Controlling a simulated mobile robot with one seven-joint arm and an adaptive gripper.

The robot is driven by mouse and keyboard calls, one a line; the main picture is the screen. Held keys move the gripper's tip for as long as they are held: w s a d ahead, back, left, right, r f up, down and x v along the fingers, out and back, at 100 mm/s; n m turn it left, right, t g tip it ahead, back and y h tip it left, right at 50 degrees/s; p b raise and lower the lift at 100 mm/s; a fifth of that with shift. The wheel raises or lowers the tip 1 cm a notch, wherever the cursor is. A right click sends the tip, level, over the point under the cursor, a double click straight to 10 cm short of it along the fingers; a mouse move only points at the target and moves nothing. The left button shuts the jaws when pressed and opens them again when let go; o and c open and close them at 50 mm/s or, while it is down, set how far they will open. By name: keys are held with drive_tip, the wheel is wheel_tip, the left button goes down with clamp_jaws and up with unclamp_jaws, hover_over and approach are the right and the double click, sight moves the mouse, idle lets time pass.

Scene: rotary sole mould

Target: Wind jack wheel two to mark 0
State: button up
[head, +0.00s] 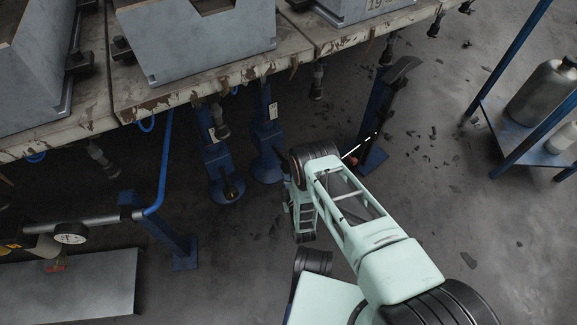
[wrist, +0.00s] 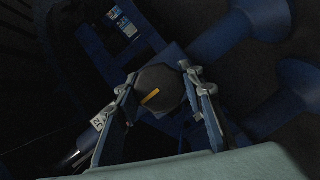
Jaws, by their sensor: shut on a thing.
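In the wrist view my gripper (wrist: 160,76) is shut on a dark, faceted jack wheel (wrist: 163,82), with one finger on each side. The wheel has a yellow mark (wrist: 150,97) on its face, pointing up and to the right. A blue jack body (wrist: 112,60) lies behind it, with a small light-coloured scale plate (wrist: 122,22) too dark and small to read. A white tag (wrist: 101,120) shows at the left; its writing is unclear. In the head view my arm hides the gripper and the held wheel. Two blue jacks (head: 217,158) and (head: 267,138) stand under the table edge.
A worn table (head: 185,95) carrying grey mould blocks (head: 205,45) runs along the top left. A blue post with a pedal-like top (head: 378,115) stands right of the jacks. A blue rack (head: 520,125) holds metal canisters at right.

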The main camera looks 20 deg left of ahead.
drive_tip(key=shift+a, duration=0.1)
drive_tip(key=o, duration=1.2)
drive_tip(key=shift+c, duration=0.2)
